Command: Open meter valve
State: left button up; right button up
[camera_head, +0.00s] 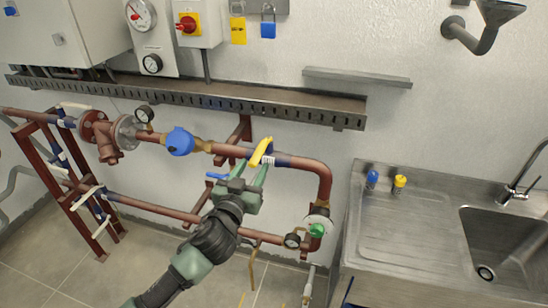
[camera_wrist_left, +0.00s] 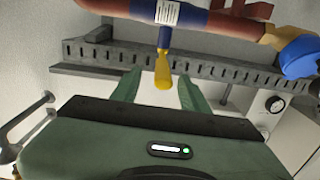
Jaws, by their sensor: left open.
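The yellow valve handle (camera_head: 261,152) sits on the upper copper-red pipe, to the right of the round blue meter (camera_head: 180,141). My left gripper (camera_head: 256,168) is open at the handle, with its fingers pointing up towards it. In the left wrist view the yellow handle (camera_wrist_left: 163,72) shows between the two green fingers of the gripper (camera_wrist_left: 158,88), with a gap on each side. The blue meter (camera_wrist_left: 300,55) shows at the right edge there. My right gripper is in neither view.
A slotted metal tray (camera_head: 200,98) runs along the wall above the pipe. A lower pipe (camera_head: 150,206) passes behind my left arm. A green-centred valve wheel (camera_head: 317,230) and a steel sink counter (camera_head: 400,225) are to the right.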

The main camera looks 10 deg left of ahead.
aim_at(260, 148)
pick_arm(q)
jog(key=w, duration=0.2)
jog(key=w+p, duration=0.1)
jog(key=w, duration=0.1)
jog(key=w+r+p, duration=0.1)
jog(key=w, duration=0.1)
jog(key=shift+w+a, duration=0.2)
jog(key=shift+w+d, duration=0.15)
jog(key=shift+w, duration=0.75)
jog(key=shift+w+f, duration=0.1)
jog(key=shift+w, duration=0.05)
grip_shut()
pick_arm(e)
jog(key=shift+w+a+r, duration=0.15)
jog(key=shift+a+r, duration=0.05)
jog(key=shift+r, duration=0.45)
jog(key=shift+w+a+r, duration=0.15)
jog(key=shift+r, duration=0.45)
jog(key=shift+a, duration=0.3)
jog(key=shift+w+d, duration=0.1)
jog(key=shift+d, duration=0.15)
